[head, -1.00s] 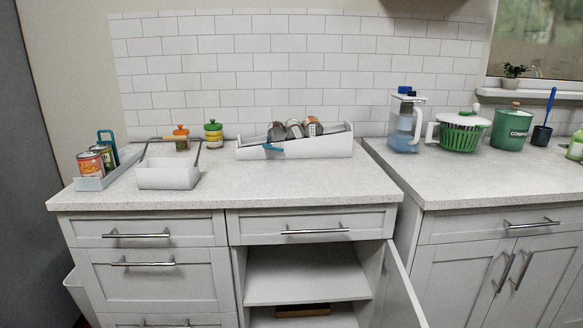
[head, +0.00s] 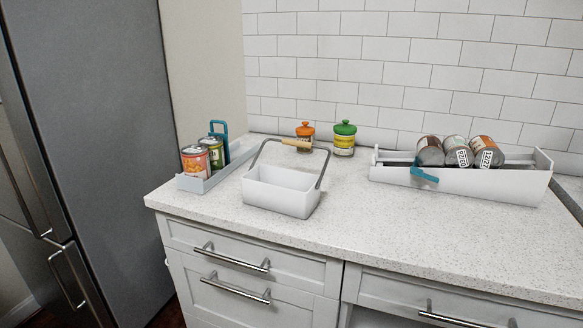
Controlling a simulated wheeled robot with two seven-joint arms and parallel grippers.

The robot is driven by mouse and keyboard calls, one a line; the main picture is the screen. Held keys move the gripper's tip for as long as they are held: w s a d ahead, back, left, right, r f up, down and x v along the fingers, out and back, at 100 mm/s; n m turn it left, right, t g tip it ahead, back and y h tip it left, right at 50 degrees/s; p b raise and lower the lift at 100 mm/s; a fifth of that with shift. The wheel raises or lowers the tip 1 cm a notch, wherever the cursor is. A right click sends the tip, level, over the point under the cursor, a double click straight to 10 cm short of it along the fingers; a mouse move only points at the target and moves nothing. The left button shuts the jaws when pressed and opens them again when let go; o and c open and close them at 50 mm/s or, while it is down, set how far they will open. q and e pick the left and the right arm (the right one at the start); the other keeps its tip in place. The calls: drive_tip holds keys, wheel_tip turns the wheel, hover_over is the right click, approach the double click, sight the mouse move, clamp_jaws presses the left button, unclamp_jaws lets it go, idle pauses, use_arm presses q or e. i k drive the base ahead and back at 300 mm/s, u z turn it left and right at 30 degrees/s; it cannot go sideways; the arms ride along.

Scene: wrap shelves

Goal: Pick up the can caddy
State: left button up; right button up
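The white open box with a raised grey wire handle and wooden grip, which looks like the can caddy (head: 282,190), stands upright and appears empty on the left part of the counter in the head view. To its left is a pale tray (head: 193,184) holding upright cans (head: 205,156) and a teal handled item (head: 220,141). To its right is a long white rack (head: 470,184) with three cans (head: 457,151) lying on their sides and a teal piece at its front. Neither gripper is in view.
Orange-lidded (head: 305,131) and green-lidded (head: 344,139) jars stand behind the caddy near the tiled wall. A grey fridge (head: 110,120) stands left of the speckled counter (head: 350,225). Drawer handles (head: 238,262) stick out below. The counter between caddy and rack is clear.

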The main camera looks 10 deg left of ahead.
sight(288, 192)
drive_tip(key=i, duration=0.5)
drive_tip(key=u, duration=1)
